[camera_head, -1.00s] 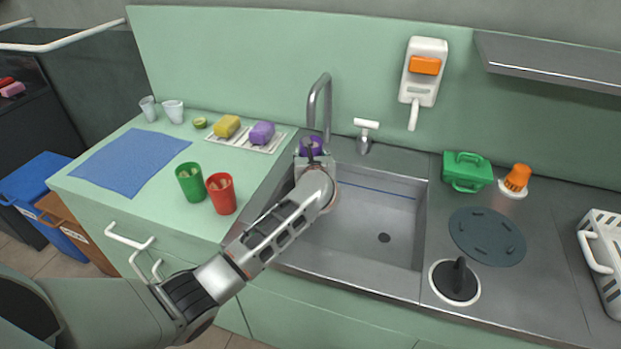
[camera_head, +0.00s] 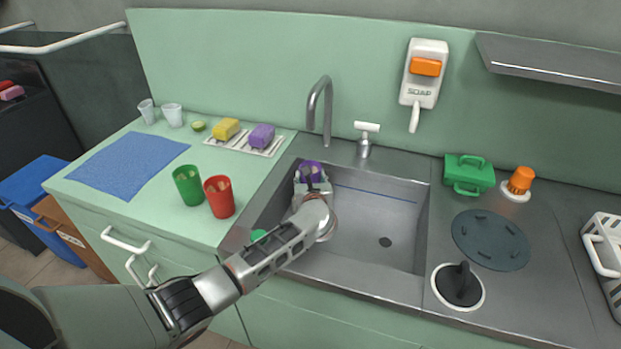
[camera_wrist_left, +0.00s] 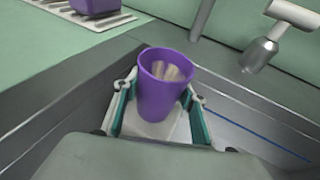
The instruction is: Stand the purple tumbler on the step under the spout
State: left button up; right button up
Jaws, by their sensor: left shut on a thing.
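The purple tumbler (camera_head: 310,169) is upright in my left gripper (camera_head: 312,186), over the back left part of the sink. In the left wrist view, the tumbler (camera_wrist_left: 164,98) stands between the two teal-padded fingers of my left gripper (camera_wrist_left: 160,112), which are shut on it. Its open top shows a pale inside. The curved grey spout (camera_head: 313,100) rises behind the sink; the tumbler is below and in front of it. The step under the spout cannot be made out clearly behind my gripper and the tumbler. My right gripper is not in view.
Green (camera_head: 188,185) and red (camera_head: 220,196) tumblers stand on the left counter. A rack (camera_head: 246,143) holds yellow and purple blocks. A white-handled tap (camera_head: 365,139) stands right of the spout.

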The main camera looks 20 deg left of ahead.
pick_arm(q)
jog(key=o, duration=1.2)
jog(key=shift+f, duration=0.15)
jog(key=shift+r+p, duration=0.3)
jog(key=shift+r, duration=0.05)
jog(key=p+v, duration=0.1)
jog(key=v, duration=1.1)
jog(key=shift+f+p, duration=0.15)
jog(key=shift+p, duration=0.2)
